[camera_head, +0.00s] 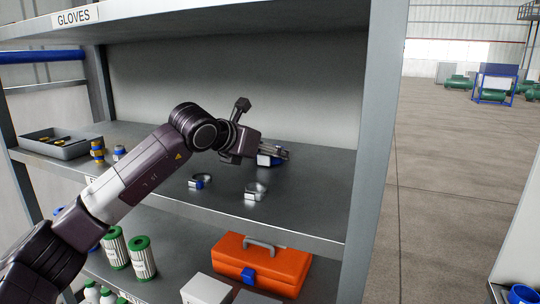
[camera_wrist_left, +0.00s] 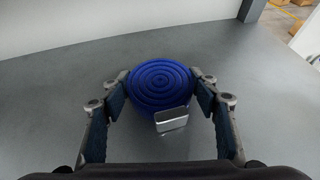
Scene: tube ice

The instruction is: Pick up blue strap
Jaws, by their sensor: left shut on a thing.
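The blue strap (camera_wrist_left: 158,84) is a rolled blue coil with a metal buckle (camera_wrist_left: 172,119) at its front. In the left wrist view it sits between the two fingers of my left gripper (camera_wrist_left: 160,88), which touch its sides. My right gripper is not in view.
A grey tray (camera_head: 55,147) stands at the left end. An orange toolbox (camera_head: 262,265) is on the shelf below. A shelf upright (camera_head: 375,150) stands to the right.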

